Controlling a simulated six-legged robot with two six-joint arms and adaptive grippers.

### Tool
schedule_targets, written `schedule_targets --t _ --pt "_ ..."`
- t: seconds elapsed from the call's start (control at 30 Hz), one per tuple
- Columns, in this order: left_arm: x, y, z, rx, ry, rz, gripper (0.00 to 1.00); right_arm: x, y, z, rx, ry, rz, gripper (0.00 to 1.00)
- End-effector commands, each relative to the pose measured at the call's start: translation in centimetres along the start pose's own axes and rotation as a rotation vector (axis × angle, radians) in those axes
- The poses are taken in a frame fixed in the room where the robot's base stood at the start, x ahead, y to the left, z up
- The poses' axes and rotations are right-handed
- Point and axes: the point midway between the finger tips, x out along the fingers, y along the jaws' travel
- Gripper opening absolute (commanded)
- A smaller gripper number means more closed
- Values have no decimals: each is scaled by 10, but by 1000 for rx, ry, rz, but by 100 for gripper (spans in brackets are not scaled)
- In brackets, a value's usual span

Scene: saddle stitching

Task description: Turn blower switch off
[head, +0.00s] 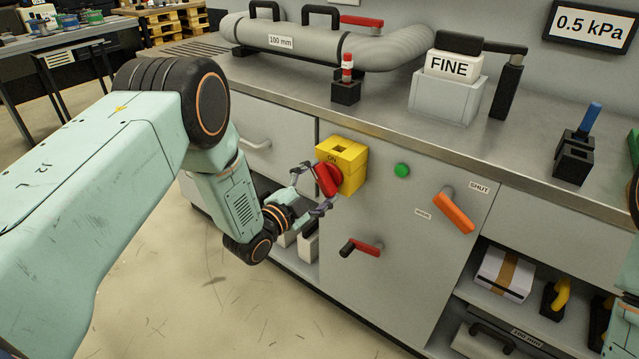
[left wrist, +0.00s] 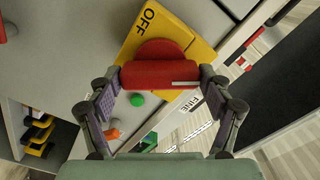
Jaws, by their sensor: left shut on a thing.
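The blower switch is a yellow box (head: 345,158) on the grey cabinet front, with a red handle (head: 328,180). "ON" reads on its top in the head view. My left gripper (head: 317,189) is shut on the red handle. In the left wrist view the handle (left wrist: 160,75) lies between the two fingers, touching both sides, and has a white mark near its right end. "OFF" reads on the yellow plate (left wrist: 195,48) at the upper left, and the white mark does not point at it. My right gripper is not seen; only parts of my right arm show at the right edge.
A green lamp (head: 402,170) sits right of the switch. An orange lever (head: 454,213) by a "SHUT" label and a red-handled lever (head: 361,248) stick out of the cabinet front. The bench top (head: 375,118) overhangs above, with a pipe (head: 320,42) on it.

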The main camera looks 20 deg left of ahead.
Motion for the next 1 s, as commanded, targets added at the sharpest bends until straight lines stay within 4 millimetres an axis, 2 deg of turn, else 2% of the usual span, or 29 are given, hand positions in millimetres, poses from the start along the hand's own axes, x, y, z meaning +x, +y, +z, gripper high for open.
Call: schedule_targets --t 0.37,1.0 --pt "0 0 -1 -136 3 2 48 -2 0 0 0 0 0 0" --pt "0 1 -1 -703 2 3 48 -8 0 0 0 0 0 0"
